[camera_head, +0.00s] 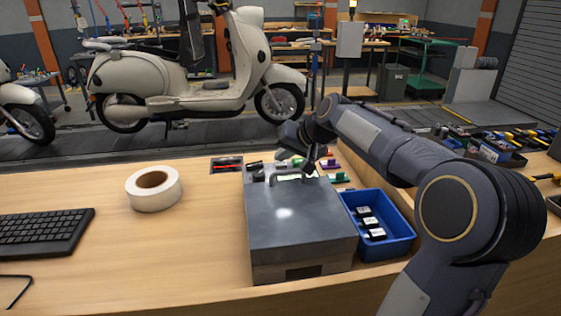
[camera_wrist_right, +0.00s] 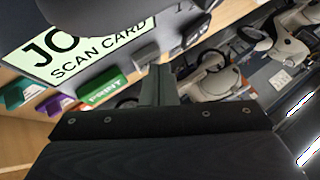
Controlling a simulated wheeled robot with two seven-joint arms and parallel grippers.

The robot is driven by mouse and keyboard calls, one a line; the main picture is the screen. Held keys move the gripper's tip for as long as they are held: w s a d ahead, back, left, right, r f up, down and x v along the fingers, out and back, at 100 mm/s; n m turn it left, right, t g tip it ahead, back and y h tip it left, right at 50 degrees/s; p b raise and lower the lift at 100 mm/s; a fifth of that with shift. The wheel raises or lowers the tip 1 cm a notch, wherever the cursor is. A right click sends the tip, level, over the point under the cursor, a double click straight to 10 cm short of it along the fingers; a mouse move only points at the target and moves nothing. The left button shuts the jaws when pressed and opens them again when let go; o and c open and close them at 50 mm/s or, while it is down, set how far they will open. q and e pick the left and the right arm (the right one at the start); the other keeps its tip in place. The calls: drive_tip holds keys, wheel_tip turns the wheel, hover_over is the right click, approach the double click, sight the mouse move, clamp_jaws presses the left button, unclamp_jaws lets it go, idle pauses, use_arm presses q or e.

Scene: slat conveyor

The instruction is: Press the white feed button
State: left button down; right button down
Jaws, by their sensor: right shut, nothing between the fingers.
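My right gripper (camera_head: 311,168) is above that far end. In the right wrist view my right gripper (camera_wrist_right: 158,72) is shut and empty, close to a pale green sign (camera_wrist_right: 85,50) reading "JO" and "SCAN CARD". I cannot make out a white feed button in either view. I cannot tell whether the fingertips touch anything. My left gripper is not in view.
A blue bin (camera_head: 385,245) with small black-and-white items stands right of the box. A white tape roll (camera_head: 154,188) and a black keyboard (camera_head: 42,232) lie to the left. Small coloured items sit behind the box. A cream scooter (camera_head: 200,75) stands beyond the bench.

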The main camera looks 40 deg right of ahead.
sight(284, 164)
drive_tip(key=shift+r+p, duration=0.4)
drive_tip(key=shift+r, duration=0.25)
drive_tip(key=shift+r, duration=0.1)
wheel_tip(284, 164, up, 5)
drive_tip(key=p, duration=0.4)
idle(0.7)
